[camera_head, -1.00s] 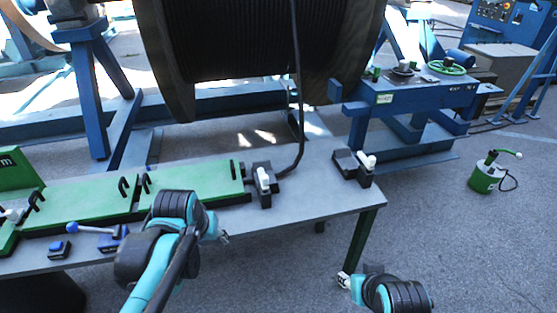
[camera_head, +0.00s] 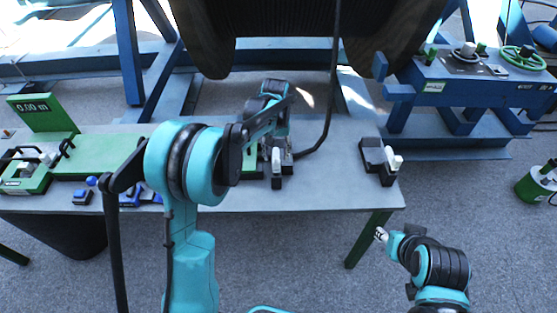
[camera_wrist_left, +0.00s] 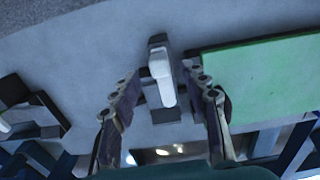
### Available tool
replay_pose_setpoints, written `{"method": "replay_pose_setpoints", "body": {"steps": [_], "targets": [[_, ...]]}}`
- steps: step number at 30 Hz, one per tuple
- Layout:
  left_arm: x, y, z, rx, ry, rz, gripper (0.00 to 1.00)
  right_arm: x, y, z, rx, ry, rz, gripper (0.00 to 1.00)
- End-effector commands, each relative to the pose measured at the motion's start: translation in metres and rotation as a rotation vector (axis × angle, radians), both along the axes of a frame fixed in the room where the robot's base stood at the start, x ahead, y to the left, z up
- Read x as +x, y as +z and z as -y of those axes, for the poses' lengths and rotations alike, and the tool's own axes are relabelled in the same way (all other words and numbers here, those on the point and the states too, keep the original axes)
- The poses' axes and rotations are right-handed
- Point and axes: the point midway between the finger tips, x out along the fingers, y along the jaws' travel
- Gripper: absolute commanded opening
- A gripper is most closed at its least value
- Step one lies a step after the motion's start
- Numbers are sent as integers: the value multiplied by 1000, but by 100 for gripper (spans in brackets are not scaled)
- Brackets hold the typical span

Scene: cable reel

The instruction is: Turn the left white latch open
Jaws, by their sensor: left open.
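The left white latch (camera_head: 276,160) stands on a dark block on the grey table, beside the end of the green plate. It also shows in the left wrist view (camera_wrist_left: 161,79), where its white lever lies between the fingers of my left gripper (camera_wrist_left: 163,86). Those fingers are open, one on each side, with visible gaps to the lever. In the head view my left arm reaches over the table and its fingers are hidden. My right gripper (camera_head: 382,235) is off the table's front right edge, too small to tell its state.
Another white latch (camera_head: 394,162) stands on a dark block at the table's right end. A black cable (camera_head: 331,100) runs down from the large reel to the left latch's block. The green plate (camera_wrist_left: 260,80) lies close beside my left gripper. Bare grey table (camera_head: 325,185) lies between the latches.

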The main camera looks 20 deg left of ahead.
Motion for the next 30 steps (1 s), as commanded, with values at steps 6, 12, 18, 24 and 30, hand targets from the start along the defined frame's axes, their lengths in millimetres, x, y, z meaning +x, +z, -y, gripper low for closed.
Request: {"method": "replay_pose_setpoints", "body": {"steps": [6,12,18,24,30], "targets": [[0,-35,0,0,-1,1,45,0,-12,0,0,0,0,40],[0,-45,0,0,-1,1,45,0,-14,0,0,0,0,40],[0,-45,0,0,-1,1,45,0,-13,0,0,0,0,40],[0,-45,0,0,-1,1,0,0,-13,0,0,0,0,40],[0,-45,0,0,-3,1,0,0,-13,0,0,0,0,40]]}}
